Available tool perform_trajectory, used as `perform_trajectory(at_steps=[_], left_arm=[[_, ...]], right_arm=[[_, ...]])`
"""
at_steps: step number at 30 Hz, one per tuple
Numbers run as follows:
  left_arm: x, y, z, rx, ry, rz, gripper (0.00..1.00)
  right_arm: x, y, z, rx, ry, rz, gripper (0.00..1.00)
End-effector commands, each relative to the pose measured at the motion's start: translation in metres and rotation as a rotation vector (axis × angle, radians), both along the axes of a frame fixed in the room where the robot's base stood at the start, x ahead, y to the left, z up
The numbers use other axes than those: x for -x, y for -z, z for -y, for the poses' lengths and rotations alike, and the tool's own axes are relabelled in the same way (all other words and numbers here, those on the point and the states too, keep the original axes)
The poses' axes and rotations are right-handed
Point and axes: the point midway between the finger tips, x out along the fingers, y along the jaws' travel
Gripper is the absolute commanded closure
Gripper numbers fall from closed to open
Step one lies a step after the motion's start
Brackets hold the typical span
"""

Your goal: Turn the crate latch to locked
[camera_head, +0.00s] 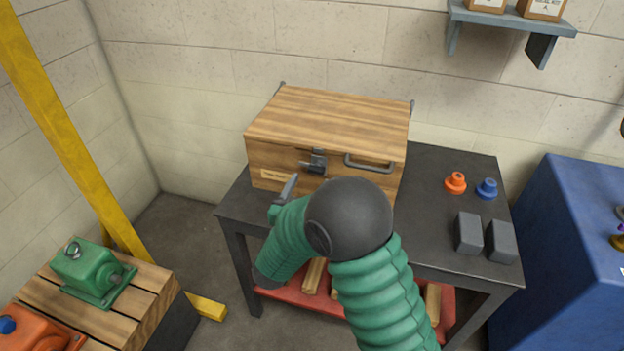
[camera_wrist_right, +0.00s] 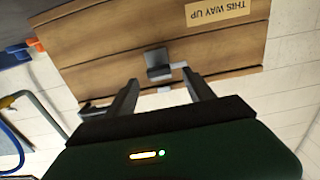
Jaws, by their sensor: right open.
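A wooden crate (camera_head: 328,125) with a closed lid stands on the dark table. Its grey metal latch (camera_head: 313,161) is on the front face, left of a bar handle (camera_head: 369,164). The latch also shows in the right wrist view (camera_wrist_right: 158,66), beyond the fingertips and roughly between them. My right gripper (camera_head: 286,190) is in front of the crate, below and left of the latch in the head view. In the right wrist view its two fingers (camera_wrist_right: 160,88) are spread apart with nothing between them. I cannot tell the latch's exact setting. My left gripper is out of view.
The table (camera_head: 453,165) holds an orange knob (camera_head: 455,183), a blue knob (camera_head: 487,188) and two grey blocks (camera_head: 484,238) at right. A blue cabinet (camera_head: 575,250) stands right; a pallet with a green motor (camera_head: 92,270) is left. My right arm covers the table's front middle.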

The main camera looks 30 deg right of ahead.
Motion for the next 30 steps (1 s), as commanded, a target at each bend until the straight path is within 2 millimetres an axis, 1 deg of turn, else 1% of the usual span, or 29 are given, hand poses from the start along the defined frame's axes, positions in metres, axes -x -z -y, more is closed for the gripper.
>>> perform_trajectory(at_steps=[1,3,6,15,17,27,30], left_arm=[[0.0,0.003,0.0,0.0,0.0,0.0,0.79],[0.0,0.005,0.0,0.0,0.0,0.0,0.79],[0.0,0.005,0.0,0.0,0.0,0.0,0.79],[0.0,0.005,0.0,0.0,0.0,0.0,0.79],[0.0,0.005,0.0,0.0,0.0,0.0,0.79],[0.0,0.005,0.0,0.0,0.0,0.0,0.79],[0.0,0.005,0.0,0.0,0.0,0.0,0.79]], right_arm=[[-0.006,0.001,0.01,0.002,0.004,0.001,0.38],[-0.014,0.001,0.018,0.0,0.002,0.001,0.38],[-0.021,0.001,0.026,0.0,0.001,0.0,0.38],[-0.024,0.0,0.029,0.001,-0.001,-0.001,0.38],[-0.024,0.0,0.029,0.001,-0.001,-0.001,0.45],[-0.024,0.0,0.028,0.0,-0.002,0.0,0.89],[-0.024,0.0,0.028,0.0,-0.002,0.0,1.0]])
